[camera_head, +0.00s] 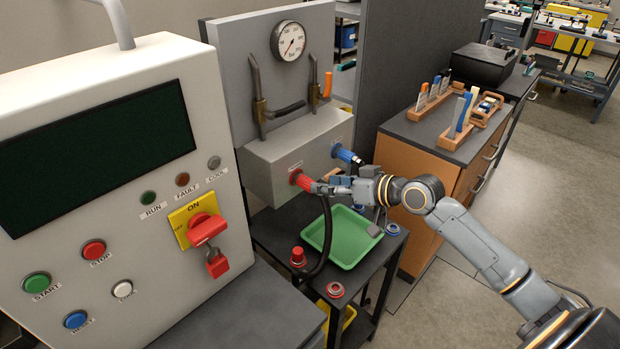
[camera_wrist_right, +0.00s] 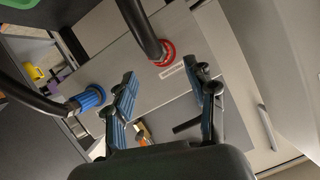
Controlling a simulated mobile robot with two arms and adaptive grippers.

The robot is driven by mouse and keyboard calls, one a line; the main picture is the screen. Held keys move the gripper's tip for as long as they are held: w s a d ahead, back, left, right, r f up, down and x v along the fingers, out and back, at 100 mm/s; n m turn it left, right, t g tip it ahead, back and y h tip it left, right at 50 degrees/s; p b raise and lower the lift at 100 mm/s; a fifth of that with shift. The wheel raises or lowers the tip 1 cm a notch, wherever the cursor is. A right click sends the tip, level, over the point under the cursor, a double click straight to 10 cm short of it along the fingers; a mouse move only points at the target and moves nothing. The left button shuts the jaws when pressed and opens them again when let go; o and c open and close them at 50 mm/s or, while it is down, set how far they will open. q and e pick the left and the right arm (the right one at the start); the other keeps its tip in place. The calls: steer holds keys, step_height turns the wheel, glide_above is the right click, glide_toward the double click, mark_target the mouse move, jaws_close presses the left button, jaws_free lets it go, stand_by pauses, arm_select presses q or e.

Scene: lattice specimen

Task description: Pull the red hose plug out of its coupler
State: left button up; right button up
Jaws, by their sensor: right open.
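The red hose plug (camera_head: 301,180) sits in its coupler on the front of the grey box, with a black hose hanging from it. My right gripper (camera_head: 318,187) is close to the plug, just right of it in the head view. In the right wrist view my right gripper (camera_wrist_right: 160,76) is open, and the red plug (camera_wrist_right: 165,56) appears between and just beyond its fingertips. I cannot tell whether a finger touches it; nothing is gripped. My left gripper is not in view.
A blue plug (camera_head: 346,154) sits beside the red one, also in the wrist view (camera_wrist_right: 90,98). Below are a green tray (camera_head: 345,254), a red cap (camera_head: 298,257) and a red ring (camera_head: 335,290) on a dark table. A control panel (camera_head: 100,150) stands left.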

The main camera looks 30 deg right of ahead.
mark_target(310, 180)
steer(key=x, duration=0.3)
steer(key=shift+w+r+p, duration=0.1)
steer(key=shift+r+p, duration=0.1)
steer(key=shift+p, duration=0.2)
steer(key=shift+x, duration=1.2)
steer(key=shift+w+a+f+p, duration=0.3)
steer(key=shift+w+f, duration=0.05)
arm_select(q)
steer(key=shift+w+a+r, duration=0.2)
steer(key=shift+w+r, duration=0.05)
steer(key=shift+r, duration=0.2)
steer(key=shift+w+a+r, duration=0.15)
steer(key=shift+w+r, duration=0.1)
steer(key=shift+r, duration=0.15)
arm_select(e)
jaws_close()
steer(key=c, duration=0.8)
jaws_free()
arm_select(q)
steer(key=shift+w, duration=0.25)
arm_select(e)
steer(key=c, duration=0.4)
steer(key=shift+o, duration=0.2)
